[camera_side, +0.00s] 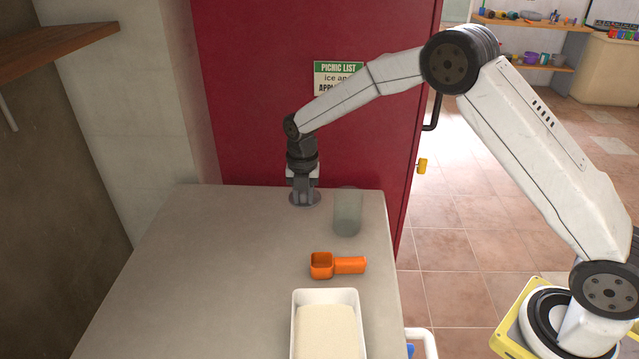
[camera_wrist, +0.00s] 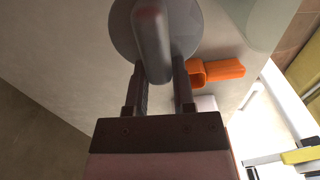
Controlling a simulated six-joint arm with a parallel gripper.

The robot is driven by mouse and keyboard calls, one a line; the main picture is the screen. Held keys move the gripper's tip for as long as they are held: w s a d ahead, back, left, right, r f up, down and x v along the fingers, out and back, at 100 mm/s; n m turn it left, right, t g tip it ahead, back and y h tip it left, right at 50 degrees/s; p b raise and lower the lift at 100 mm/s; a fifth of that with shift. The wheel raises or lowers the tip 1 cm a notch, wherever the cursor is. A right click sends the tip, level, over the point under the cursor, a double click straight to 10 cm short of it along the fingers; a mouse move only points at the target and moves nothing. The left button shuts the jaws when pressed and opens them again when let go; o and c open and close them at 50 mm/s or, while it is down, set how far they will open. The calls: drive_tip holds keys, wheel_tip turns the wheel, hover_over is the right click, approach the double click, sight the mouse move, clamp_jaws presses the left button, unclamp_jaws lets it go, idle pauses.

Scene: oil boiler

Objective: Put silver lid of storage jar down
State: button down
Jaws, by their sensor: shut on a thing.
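The silver lid (camera_side: 305,200) is a round grey disc at the far part of the table, left of the storage jar (camera_side: 347,212). In the wrist view the lid (camera_wrist: 118,30) shows as a disc with a raised bar handle (camera_wrist: 150,40). My gripper (camera_side: 303,188) points down over the lid and is shut on its handle; its two fingers also show in the wrist view (camera_wrist: 160,85). The lid is at or just above the tabletop; I cannot tell if it touches. The jar is clear glass, upright, apart from the lid, and no lid shows on it.
An orange scoop (camera_side: 322,265) lies nearer the front, and a white tray (camera_side: 296,325) of pale grainy stuff stands at the front edge of view. The left half of the grey table (camera_side: 200,270) is clear. A red door (camera_side: 260,100) stands behind the table.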

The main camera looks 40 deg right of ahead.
hover_over(291, 226)
drive_tip(key=shift+s+f, duration=0.15)
drive_tip(key=shift+f, duration=1.3)
drive_tip(key=shift+s+f, duration=0.1)
drive_tip(key=shift+f, duration=1.3)
drive_tip(key=shift+f, duration=0.1)
drive_tip(key=shift+w+f, duration=0.1)
drive_tip(key=shift+w, duration=0.1)
drive_tip(key=shift+f, duration=1.5)
drive_tip(key=shift+f, duration=0.2)
drive_tip(key=shift+c, duration=2.3)
unclamp_jaws()
drive_tip(key=shift+r, duration=0.2)
wheel_tip(291, 226, up, 12)
